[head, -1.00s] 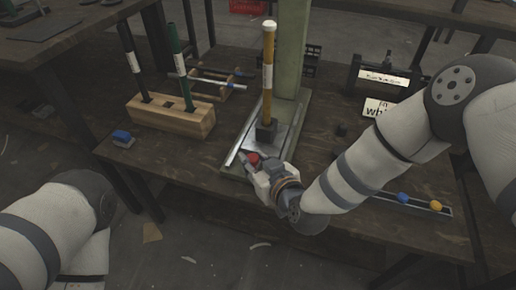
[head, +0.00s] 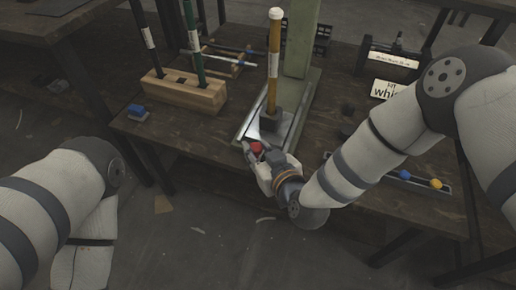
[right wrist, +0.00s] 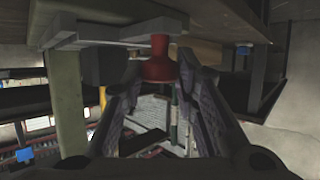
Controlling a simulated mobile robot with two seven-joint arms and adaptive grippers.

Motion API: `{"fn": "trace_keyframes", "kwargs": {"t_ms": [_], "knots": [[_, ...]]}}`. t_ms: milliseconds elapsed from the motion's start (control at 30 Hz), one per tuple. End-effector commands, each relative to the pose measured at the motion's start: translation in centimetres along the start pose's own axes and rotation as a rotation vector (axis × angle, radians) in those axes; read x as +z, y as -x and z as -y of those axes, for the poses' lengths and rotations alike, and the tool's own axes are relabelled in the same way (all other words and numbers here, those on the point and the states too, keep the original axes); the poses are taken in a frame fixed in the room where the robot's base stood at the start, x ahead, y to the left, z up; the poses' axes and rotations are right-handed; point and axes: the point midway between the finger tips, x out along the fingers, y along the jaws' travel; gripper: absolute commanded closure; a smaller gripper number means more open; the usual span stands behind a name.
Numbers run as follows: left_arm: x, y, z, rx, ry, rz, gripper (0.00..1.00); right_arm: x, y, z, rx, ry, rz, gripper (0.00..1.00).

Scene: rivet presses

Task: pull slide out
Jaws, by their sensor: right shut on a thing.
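The slide (head: 247,131) is a pale metal plate on the green press base, with a red knob (head: 256,147) at its near end. My right gripper (head: 257,154) is at the front edge of the bench, shut on this knob. In the right wrist view the red knob (right wrist: 159,66) sits between the two fingertips (right wrist: 160,75). A yellow post with a white cap (head: 274,62) stands upright in a dark block (head: 271,120) over the slide. My left arm shows at the left, but its gripper is out of view.
A wooden block (head: 184,95) holding dark and green rods stands left of the press, with a blue item (head: 138,112) near the bench edge. A green column (head: 300,40) rises behind the slide. A tray with blue and yellow pieces (head: 420,180) lies at right.

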Motion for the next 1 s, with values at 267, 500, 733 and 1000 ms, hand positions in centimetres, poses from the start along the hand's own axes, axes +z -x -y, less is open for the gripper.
{"fn": "trace_keyframes", "kwargs": {"t_ms": [267,500,733,1000], "knots": [[0.0,0.0,0.0,0.0,0.0,0.0,0.6,0.3,0.1,0.3,-0.008,-0.001,0.008,0.54],[0.0,0.0,0.0,0.0,0.0,0.0,0.6,0.3,1.4,0.3,-0.008,-0.001,0.008,0.54],[0.0,0.0,0.0,0.0,0.0,0.0,0.6,0.2,7.6,0.3,-0.01,-0.001,0.011,0.54],[0.0,0.0,0.0,0.0,0.0,0.0,0.6,0.2,12.0,0.2,-0.008,-0.001,0.009,0.54]]}}
